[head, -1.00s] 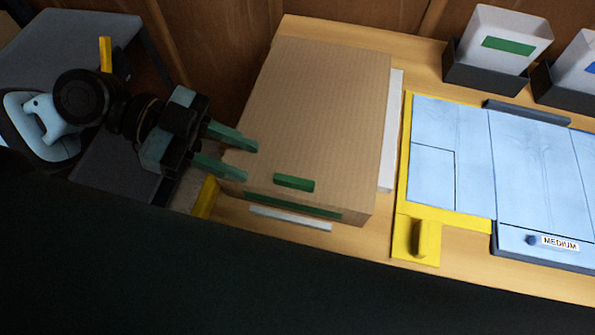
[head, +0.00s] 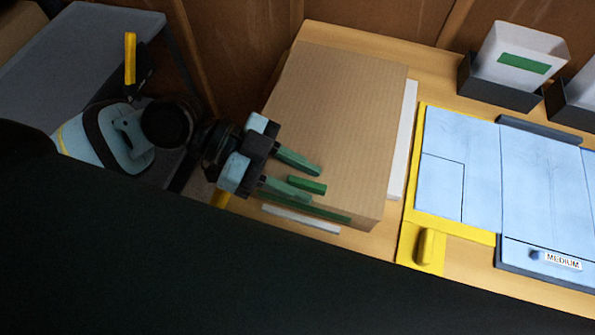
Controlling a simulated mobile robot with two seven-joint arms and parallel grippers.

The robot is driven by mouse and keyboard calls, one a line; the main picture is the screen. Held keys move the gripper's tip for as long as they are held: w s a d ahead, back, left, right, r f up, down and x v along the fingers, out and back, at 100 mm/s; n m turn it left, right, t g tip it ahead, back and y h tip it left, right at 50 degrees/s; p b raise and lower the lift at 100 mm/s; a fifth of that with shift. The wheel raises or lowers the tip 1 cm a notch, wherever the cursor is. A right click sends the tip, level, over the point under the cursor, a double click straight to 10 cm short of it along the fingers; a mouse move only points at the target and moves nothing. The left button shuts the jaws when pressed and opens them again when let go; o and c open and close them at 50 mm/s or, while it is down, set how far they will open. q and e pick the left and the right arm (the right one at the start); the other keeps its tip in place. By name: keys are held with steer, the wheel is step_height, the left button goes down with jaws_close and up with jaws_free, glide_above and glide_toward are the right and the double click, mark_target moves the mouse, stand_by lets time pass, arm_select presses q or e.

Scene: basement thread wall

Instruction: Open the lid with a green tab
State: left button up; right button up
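A brown cardboard-coloured box (head: 335,110) with a closed lid stands on the wooden table. A small green tab (head: 307,185) sits on top of the lid near its front edge, and a green strip (head: 325,212) runs along the front side. My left gripper (head: 314,187) is open and empty, with its green fingers reaching from the left over the front of the lid. The fingertips are close to the tab, one behind it and one in front of it. I cannot tell whether they touch it. My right gripper is not in view.
A white strip (head: 300,219) lies in front of the box. To the right are a yellow-framed light blue board (head: 480,170) with a MEDIUM label and dark bins (head: 497,85) holding white cards. A grey surface (head: 70,75) stands at the left.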

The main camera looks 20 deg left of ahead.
arm_select(q)
steer(key=shift+c, duration=0.2)
jaws_close()
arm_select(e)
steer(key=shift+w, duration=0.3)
arm_select(q)
steer(key=shift+r, duration=0.1)
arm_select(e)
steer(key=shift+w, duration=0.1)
